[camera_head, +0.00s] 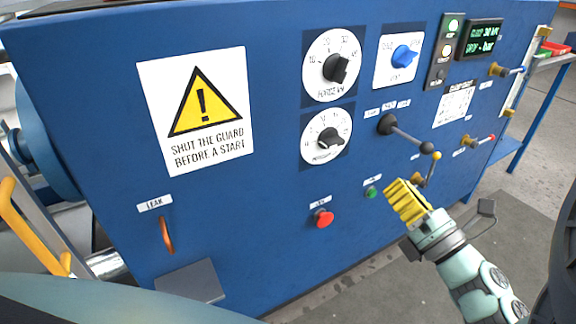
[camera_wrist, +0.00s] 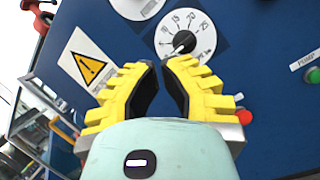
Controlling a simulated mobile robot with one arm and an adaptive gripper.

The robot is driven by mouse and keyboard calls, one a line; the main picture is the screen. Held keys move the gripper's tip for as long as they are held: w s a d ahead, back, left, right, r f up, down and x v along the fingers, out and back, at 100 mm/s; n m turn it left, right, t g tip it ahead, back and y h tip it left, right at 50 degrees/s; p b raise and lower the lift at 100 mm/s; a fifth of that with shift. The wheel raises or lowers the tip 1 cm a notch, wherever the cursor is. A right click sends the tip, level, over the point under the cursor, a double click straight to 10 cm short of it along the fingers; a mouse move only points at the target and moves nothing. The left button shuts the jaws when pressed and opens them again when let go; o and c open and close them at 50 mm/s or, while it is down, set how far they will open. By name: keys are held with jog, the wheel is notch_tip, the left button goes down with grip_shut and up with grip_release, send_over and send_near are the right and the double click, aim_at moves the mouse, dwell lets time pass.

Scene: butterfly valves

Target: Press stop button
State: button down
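The red stop button (camera_head: 323,218) sits low on the blue panel under a small white label, whose text I cannot read. In the wrist view the red button (camera_wrist: 244,116) shows just right of the right finger, partly hidden. My yellow gripper (camera_head: 398,196) is in front of the panel, to the right of the red button and apart from it. In the wrist view my gripper (camera_wrist: 164,66) has a gap between its two fingertips and holds nothing.
A green button (camera_head: 371,192) is close left of my gripper. A lever (camera_head: 405,135) and a yellow-knobbed handle (camera_head: 430,168) stick out nearby. Dials (camera_head: 331,65), a leak handle (camera_head: 167,235) and a warning sign (camera_head: 196,110) are on the panel.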

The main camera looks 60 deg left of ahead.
aim_at(323, 226)
notch_tip(323, 226, down, 27)
jog(key=a+n+h+b, duration=0.3)
jog(key=n+b, duration=0.4)
jog(key=b, duration=1.3)
jog(key=shift+g+b, duration=0.3)
jog(key=shift+a+f, duration=0.1)
jog(key=a+b, duration=0.1)
jog(key=a, duration=0.3)
jog(key=a+b, duration=0.1)
jog(key=a, duration=0.4)
jog(key=w+a+b, duration=0.1)
jog(key=a, duration=0.3)
jog(key=shift+w+a, duration=0.1)
jog(key=shift+a, duration=0.25)
jog(key=shift+a+f+b, duration=0.15)
jog(key=shift+a+b, duration=0.45)
jog(key=shift+a, duration=0.1)
